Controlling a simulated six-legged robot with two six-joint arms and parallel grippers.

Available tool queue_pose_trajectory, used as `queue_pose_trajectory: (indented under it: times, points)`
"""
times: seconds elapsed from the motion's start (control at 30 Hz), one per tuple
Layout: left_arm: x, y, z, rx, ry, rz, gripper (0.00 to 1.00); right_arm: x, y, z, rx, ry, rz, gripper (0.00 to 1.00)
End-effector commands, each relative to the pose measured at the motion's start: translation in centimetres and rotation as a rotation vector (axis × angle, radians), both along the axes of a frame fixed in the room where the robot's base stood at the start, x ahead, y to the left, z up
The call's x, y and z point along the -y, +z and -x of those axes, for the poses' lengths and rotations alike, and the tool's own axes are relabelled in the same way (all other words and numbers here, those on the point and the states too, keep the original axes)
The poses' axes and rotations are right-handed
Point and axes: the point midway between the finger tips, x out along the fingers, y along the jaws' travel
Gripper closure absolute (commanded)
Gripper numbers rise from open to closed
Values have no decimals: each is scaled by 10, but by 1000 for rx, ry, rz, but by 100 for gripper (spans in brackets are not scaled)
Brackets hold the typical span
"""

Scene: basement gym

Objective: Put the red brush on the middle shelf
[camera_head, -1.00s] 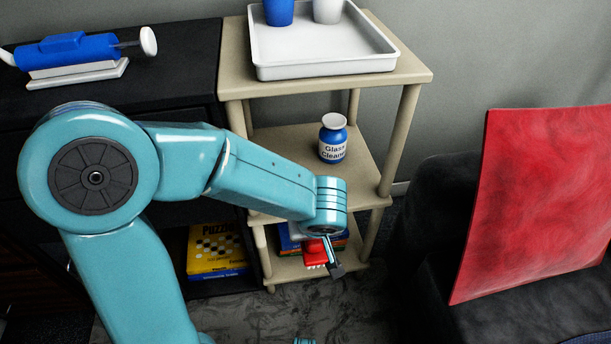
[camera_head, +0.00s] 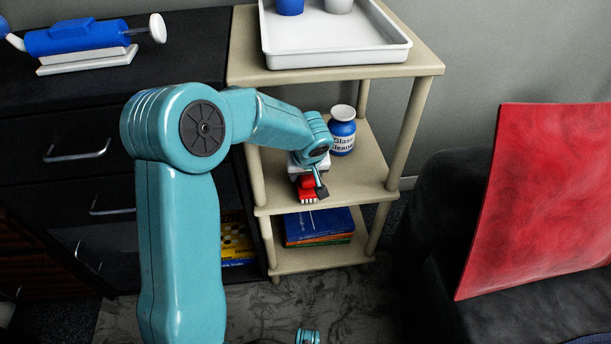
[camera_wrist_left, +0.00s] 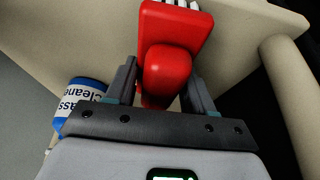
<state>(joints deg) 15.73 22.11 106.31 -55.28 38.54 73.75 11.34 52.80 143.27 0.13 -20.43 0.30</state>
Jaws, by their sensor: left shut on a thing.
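The red brush (camera_head: 306,189) is held by my left gripper (camera_head: 315,183) at the front of the middle shelf (camera_head: 345,181). In the left wrist view the brush (camera_wrist_left: 170,65) sits between the two dark fingers, its white bristles at the far end. The middle shelf (camera_wrist_left: 80,30) lies close behind it. The pictures do not settle whether the brush touches the shelf. My left arm partly covers the shelf's left side. My right gripper is not in view.
A glass cleaner bottle (camera_head: 342,131) stands on the middle shelf just behind my gripper; it also shows in the wrist view (camera_wrist_left: 80,98). A white tray (camera_head: 334,52) with cups is on the top shelf. Books (camera_head: 318,226) lie on the bottom shelf. A post (camera_head: 409,134) bounds the right.

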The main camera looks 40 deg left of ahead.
Motion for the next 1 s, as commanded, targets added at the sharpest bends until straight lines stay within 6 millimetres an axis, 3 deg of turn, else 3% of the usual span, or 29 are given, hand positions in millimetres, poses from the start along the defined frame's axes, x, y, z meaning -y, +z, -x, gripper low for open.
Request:
queue_pose_trajectory:
  times: [0.37,0.4,0.47,0.8,1.0]
  points:
    - [0,-5,0,3,1,-1,71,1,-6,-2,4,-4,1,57]
    - [0,-4,0,2,1,0,41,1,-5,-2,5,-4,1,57]
    - [0,-4,0,2,1,0,22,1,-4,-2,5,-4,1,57]
    - [0,0,0,2,1,0,22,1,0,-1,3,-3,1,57]
    - [10,32,7,6,-1,-1,22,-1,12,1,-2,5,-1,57]
